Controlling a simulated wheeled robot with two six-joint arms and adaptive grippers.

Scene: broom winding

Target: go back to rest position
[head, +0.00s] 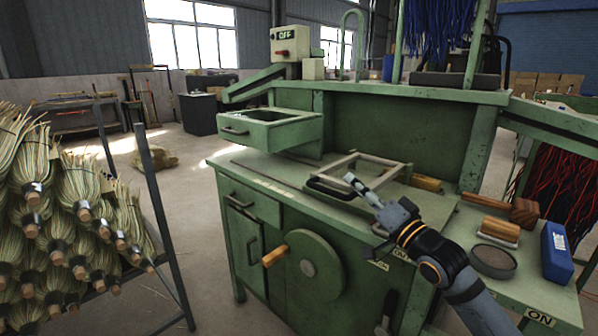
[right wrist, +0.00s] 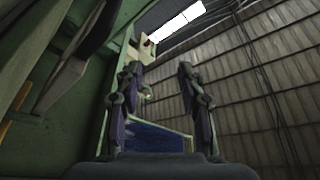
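My right arm reaches in from the lower right in the head view. Its gripper (head: 364,204) is over the front part of the green bench top (head: 262,168), near a pale frame with a black handle (head: 330,188). In the right wrist view the two fingers of the gripper (right wrist: 158,82) stand apart with nothing held between them. My left gripper and arm do not show in the head view.
The green machine has a wheel with a wooden crank (head: 274,256) and an open drawer (head: 270,130). A broom rack (head: 158,205) stands at left. A side shelf (head: 520,285) holds a brush (head: 500,230), a round dish (head: 493,262) and a blue box (head: 556,250).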

